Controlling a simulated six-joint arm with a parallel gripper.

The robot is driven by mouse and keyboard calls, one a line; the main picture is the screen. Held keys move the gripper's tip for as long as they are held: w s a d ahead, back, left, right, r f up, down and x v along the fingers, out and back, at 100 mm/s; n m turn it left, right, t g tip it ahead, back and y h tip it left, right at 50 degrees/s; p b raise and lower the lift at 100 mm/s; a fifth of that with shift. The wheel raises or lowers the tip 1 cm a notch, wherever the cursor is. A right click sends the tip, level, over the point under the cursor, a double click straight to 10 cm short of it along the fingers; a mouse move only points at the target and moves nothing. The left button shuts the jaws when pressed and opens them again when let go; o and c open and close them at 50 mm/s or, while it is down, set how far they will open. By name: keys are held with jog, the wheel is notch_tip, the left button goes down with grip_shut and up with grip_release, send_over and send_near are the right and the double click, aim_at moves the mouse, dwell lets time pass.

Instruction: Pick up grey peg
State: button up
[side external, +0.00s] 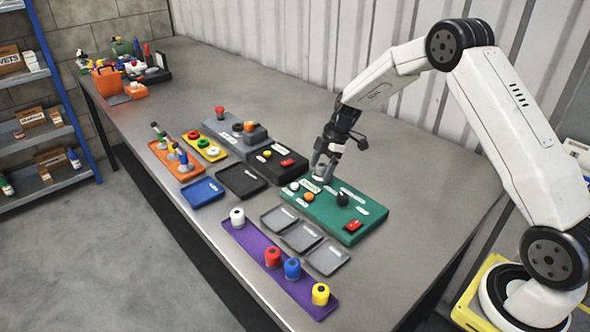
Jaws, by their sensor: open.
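A pale grey-white peg (237,216) stands upright at the far left end of the purple tray (255,248). It is the only peg of that shade I can make out on that tray. My gripper (323,172) is open and points down over the back left part of the green panel (335,213), well to the right of and behind the pale peg. I see nothing clearly held between its fingers. The dark wrist and pale fingers cover part of the panel, and whether the fingertips touch it cannot be told.
Red (272,257), blue (292,268) and yellow (320,293) pegs stand on the purple tray. Several shallow grey trays (326,257) lie between it and the green panel. A black box (275,165) and an orange tray (173,162) stand farther back. The table's right side is clear.

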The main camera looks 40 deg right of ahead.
aim_at(318, 166)
grip_shut()
jog(key=shift+r, duration=0.1)
jog(key=shift+r, duration=1.45)
jog(key=s+a+r, duration=0.2)
jog(key=s+r, duration=0.8)
jog(key=s, duration=0.4)
